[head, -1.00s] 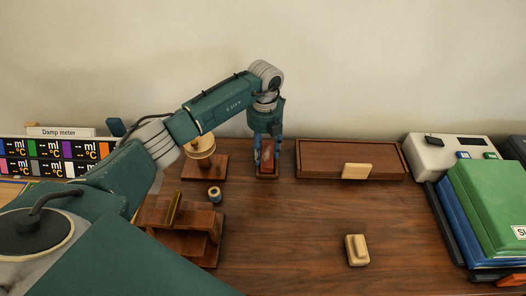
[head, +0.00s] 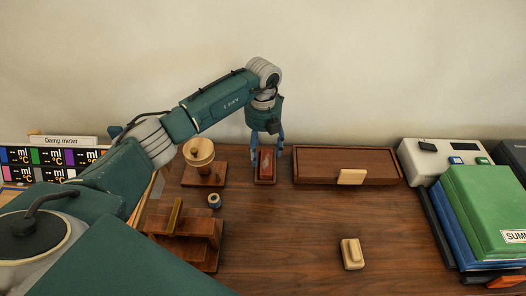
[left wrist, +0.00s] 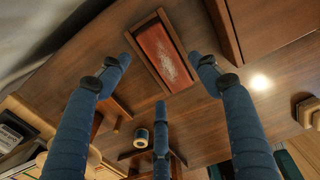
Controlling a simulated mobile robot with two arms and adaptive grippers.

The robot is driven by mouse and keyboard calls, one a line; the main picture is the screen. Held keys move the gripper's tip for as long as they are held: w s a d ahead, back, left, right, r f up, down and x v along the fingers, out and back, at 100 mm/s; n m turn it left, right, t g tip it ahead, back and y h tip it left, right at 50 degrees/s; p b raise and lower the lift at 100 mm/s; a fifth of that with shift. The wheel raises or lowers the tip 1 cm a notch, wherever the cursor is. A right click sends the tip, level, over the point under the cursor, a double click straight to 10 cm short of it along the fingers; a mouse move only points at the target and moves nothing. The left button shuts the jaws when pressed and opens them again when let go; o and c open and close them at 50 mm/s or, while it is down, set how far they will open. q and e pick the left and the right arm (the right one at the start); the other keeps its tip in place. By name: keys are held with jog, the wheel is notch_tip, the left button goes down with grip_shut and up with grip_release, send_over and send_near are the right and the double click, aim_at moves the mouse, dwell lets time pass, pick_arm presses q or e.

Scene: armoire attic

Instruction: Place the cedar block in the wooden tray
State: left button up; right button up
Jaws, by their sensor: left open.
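A reddish block with pale speckles, which I take for the cedar block (head: 266,166), lies inside the narrow rim of a small dark wooden tray (head: 265,182) near the wall. In the left wrist view the block (left wrist: 165,57) lies flat within the tray's rim (left wrist: 144,22). My left gripper (head: 268,152) is open just above the block. Its blue fingers are spread to either side of the tray in the head view. In the left wrist view all the fingers of the gripper (left wrist: 161,70) are apart, with nothing between them. My right gripper is not in view.
A long brown wooden box (head: 310,165) with a pale tab stands right of the tray. Wooden stands (head: 203,174) and a small spool (head: 214,201) are to its left. A pale knobbed piece (head: 352,254) lies in front. Stacked binders (head: 487,205) fill the right side.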

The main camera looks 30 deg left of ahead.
aim_at(263, 161)
pick_arm(q)
notch_tip(263, 161, up, 8)
jog(key=p, duration=0.4)
jog(key=shift+p, duration=0.35)
jog(key=shift+s, duration=0.1)
